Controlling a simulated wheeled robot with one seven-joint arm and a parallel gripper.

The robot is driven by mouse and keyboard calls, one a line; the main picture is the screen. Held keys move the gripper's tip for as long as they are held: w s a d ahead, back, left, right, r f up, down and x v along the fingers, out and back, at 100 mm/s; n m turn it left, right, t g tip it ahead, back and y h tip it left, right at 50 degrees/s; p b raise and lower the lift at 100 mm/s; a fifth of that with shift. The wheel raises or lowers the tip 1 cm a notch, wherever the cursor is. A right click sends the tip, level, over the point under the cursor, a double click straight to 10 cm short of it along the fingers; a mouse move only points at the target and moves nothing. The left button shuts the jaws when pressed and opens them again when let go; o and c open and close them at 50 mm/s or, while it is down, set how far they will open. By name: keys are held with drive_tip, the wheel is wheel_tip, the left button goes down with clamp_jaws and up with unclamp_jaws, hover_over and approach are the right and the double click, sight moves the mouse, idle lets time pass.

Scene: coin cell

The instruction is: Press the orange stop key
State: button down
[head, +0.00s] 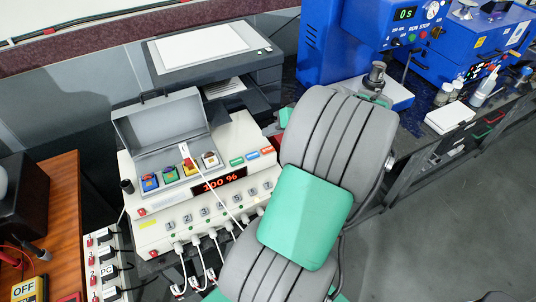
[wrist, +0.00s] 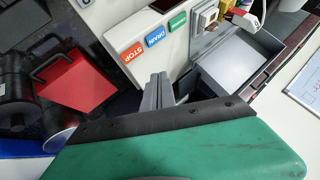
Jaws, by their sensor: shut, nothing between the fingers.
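The orange stop key (head: 267,150) is the rightmost of three small keys on the white console (head: 150,232), beside the blue and green ones. In the wrist view the stop key (wrist: 133,51) shows as a red-orange label reading STOP, at the corner of the panel. My gripper (wrist: 160,78) is shut and empty, its grey fingers below and a little right of the stop key in the wrist view. I cannot tell how far the fingertips are from the panel. In the head view my own arm hides the gripper.
A grey lidded box (head: 160,120) with coloured keys stands open on the console. A red display (head: 219,180) reads 100 %. White cables run from the console's front. A printer (head: 215,65) stands behind. In the wrist view a red box (wrist: 75,82) with a black handle lies left.

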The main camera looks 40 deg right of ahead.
sight(271, 150)
drive_tip(key=shift+f+b, duration=1.1)
drive_tip(key=shift+f, duration=1.05)
drive_tip(key=shift+f, duration=0.1)
drive_tip(key=shift+f, duration=0.3)
drive_tip(key=shift+f+b, duration=0.4)
drive_tip(key=shift+b, duration=0.1)
idle(0.4)
idle(0.4)
drive_tip(key=shift+r+p, duration=0.75)
drive_tip(key=shift+r, duration=0.05)
wheel_tip(271, 150, up, 5)
drive_tip(key=p, duration=0.4)
